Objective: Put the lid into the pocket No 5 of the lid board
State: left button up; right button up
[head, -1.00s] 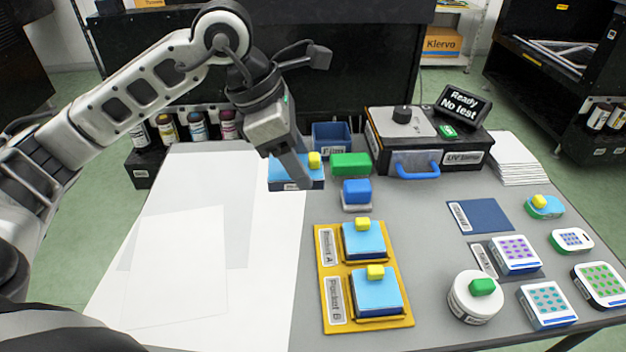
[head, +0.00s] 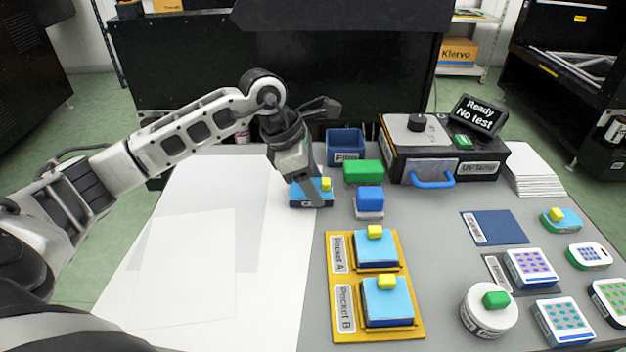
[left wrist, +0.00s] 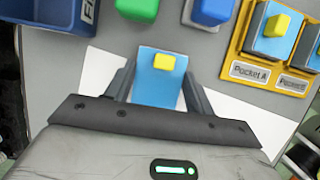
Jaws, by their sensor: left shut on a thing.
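My left gripper (head: 315,192) is at the far middle of the table, pointing down. It is shut on a light-blue block with a yellow knob (head: 326,185), which also shows between the two fingers in the left wrist view (left wrist: 155,90). The gripper hides part of the block in the head view. I cannot tell whether the block touches the table. A yellow board (head: 334,298) has places labelled Pocket A and Pocket B, each holding a similar blue block with a yellow knob. I see no pocket marked No 5 and nothing clearly labelled as a lid. My right gripper is not in view.
A blue bin (head: 345,140), a green block (head: 363,172) and a blue block on a grey base (head: 369,198) stand near the gripper. A black UV lamp box (head: 485,150) is behind. A round white container (head: 482,322) and several dotted blocks lie right. White sheets (head: 185,270) cover the left.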

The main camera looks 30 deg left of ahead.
pick_arm(q)
jog(key=shift+f, duration=0.1)
jog(key=o, duration=1)
jog(key=shift+c, duration=0.2)
